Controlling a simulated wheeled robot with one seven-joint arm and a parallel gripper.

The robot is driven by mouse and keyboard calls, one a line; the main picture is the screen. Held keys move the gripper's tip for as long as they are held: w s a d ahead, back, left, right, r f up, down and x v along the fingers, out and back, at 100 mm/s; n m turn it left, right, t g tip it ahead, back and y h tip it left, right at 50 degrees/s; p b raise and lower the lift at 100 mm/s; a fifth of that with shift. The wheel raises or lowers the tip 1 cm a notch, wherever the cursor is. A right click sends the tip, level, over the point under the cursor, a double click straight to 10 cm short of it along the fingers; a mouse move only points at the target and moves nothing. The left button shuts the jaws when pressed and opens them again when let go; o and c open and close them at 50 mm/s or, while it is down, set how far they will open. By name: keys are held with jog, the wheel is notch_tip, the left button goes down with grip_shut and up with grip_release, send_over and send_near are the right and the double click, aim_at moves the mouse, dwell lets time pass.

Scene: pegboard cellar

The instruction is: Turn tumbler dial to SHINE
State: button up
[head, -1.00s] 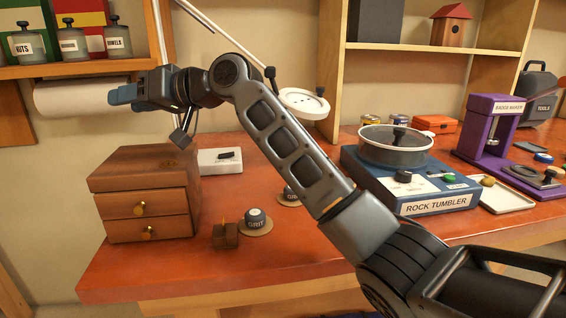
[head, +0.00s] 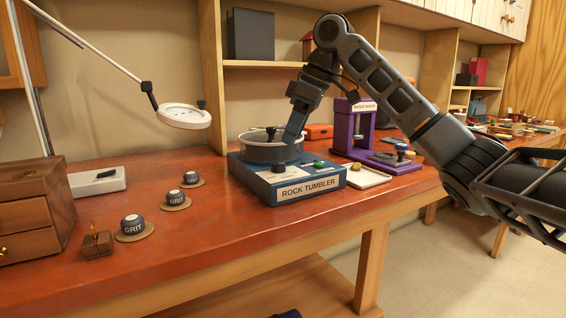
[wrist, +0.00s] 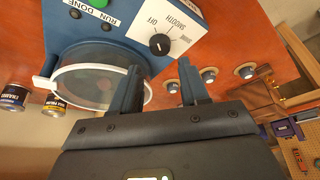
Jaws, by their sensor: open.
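The blue rock tumbler (head: 250,178) stands on the orange-red bench, with a round clear-lidded drum (head: 258,153) on top. Its dark dial (head: 278,168) sits on the front part of the top. In the wrist view the black dial (wrist: 159,44) is on a white plate (wrist: 180,15) lettered OFF and SMOOTH, with a smaller third word that is hard to read. I cannot tell surely where its pointer aims. My gripper (head: 291,136) is above the tumbler, beside the drum. In the wrist view my gripper (wrist: 157,76) is open and empty, its fingers apart from the dial.
A green button (head: 320,163) is right of the dial. A white tray (head: 365,177) and purple badge maker (head: 352,130) stand to the right. Grit pots (head: 132,225) and a magnifier lamp (head: 184,117) are left. The bench front is clear.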

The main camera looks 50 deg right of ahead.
aim_at(279, 163)
jog(key=b+x, duration=0.1)
jog(key=x, duration=0.6)
jog(key=shift+w+f, duration=0.1)
jog(key=c, duration=0.8)
jog(key=shift+o, duration=0.2)
